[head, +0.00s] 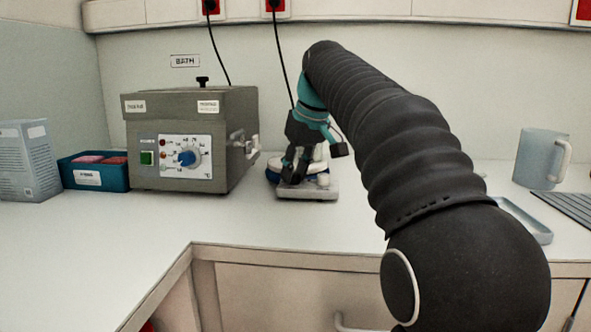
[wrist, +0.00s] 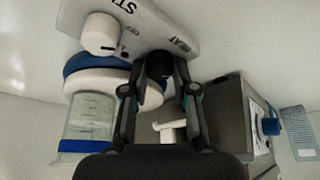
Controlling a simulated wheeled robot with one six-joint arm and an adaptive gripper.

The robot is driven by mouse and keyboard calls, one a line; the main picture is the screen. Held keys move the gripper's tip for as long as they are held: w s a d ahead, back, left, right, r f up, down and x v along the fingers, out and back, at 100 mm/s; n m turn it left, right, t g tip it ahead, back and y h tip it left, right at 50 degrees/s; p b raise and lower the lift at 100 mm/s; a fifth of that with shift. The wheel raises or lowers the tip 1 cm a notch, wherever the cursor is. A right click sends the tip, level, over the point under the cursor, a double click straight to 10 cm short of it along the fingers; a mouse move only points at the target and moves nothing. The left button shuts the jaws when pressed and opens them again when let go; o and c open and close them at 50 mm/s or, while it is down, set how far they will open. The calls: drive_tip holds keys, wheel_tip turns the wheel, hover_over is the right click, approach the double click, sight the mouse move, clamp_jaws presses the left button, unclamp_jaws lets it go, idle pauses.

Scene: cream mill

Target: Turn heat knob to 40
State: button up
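A hotplate stirrer (head: 308,193) stands on the counter, and its pale panel (wrist: 160,28) shows upside down in the wrist view. A label there seems to read HEAT, beside a dark rounded piece (wrist: 160,64), perhaps the heat knob. A white knob (wrist: 100,33) sits near the other label. My gripper (head: 291,170) points down at the stirrer's front, its fingers (wrist: 161,78) either side of the dark piece. Whether they touch it is unclear. The knob's pointer and the 40 mark are hidden.
Left of the stirrer stands a grey bath (head: 222,170) with a blue dial knob (head: 187,158) and a side tap (head: 250,150). A beaker (wrist: 85,125) is close to my fingers in the wrist view. A jug (head: 537,157) stands far right. The front left counter is clear.

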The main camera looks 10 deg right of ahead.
drive_tip(key=shift+m, duration=0.3)
clamp_jaws()
drive_tip(key=m+h, duration=0.1)
drive_tip(key=m, duration=0.2)
drive_tip(key=shift+a+m+h, duration=0.1)
drive_tip(key=shift+m+h, duration=0.9)
drive_tip(key=shift+m, duration=1.1)
drive_tip(key=o, duration=1)
unclamp_jaws()
drive_tip(key=shift+r, duration=0.1)
drive_tip(key=v, duration=1.1)
drive_tip(key=shift+s+r, duration=0.3)
drive_tip(key=shift+s, duration=0.05)
